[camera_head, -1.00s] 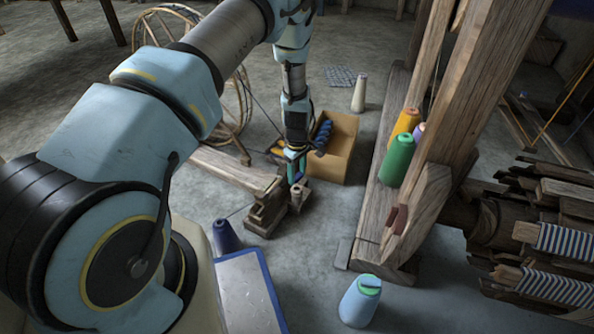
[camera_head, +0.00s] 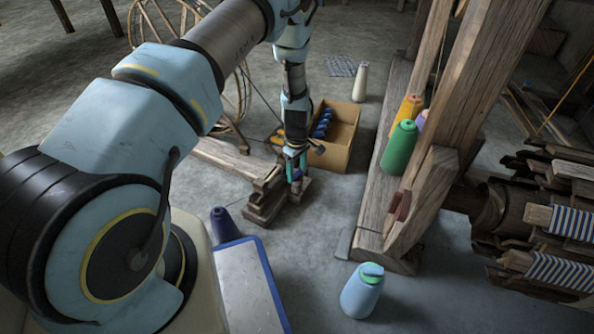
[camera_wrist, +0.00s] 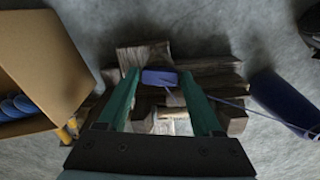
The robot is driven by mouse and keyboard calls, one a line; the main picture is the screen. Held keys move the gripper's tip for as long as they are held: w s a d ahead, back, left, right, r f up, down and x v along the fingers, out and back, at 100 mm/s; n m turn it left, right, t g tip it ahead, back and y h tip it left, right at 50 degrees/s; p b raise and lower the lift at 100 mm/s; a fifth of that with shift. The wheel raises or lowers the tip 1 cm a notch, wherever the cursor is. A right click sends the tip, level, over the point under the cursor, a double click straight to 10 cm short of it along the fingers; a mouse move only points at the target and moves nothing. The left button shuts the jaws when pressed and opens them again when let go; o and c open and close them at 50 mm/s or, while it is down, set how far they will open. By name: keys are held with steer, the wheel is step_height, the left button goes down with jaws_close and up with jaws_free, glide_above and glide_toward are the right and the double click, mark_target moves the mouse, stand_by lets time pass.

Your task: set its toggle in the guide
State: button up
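A small dark blue toggle (camera_wrist: 160,77) lies between the green fingertips of my gripper (camera_wrist: 160,74) in the wrist view. The fingers stand apart, with the toggle nearly filling the gap; I cannot tell whether they grip it. A thin cord runs right from near it to a dark blue cone (camera_wrist: 284,100). Below is a stepped wooden block (camera_wrist: 145,55), apparently the guide. In the head view my gripper (camera_head: 295,172) points down just over this block (camera_head: 265,205), at its right end. The dark blue cone (camera_head: 222,225) stands in front of it. The toggle's contact with the wood is unclear.
A cardboard box (camera_head: 335,155) with blue spools is close behind my gripper. The loom's wooden post and base beam (camera_head: 372,205) stand to the right, with green and yellow cones. A light blue cone (camera_head: 361,295) stands in front. Open floor lies between.

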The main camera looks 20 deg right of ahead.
steer(key=o, duration=0.3)
steer(key=shift+o, duration=0.2)
step_height(320, 180, up, 11)
steer(key=p, duration=0.3)
steer(key=shift+p, duration=0.4)
steer(key=w+a+r+m, duration=0.2)
steer(key=a+r+m, duration=0.1)
steer(key=a+r, duration=1.3)
steer(key=s+a+r+m+t, duration=0.2)
steer(key=s+a+r+m, duration=0.2)
steer(key=s+a+r, duration=1.1)
step_height(320, 180, up, 36)
steer(key=w+p, duration=0.2)
steer(key=p, duration=3.5)
steer(key=shift+w+a+p, duration=0.2)
steer(key=shift+p, duration=0.1)
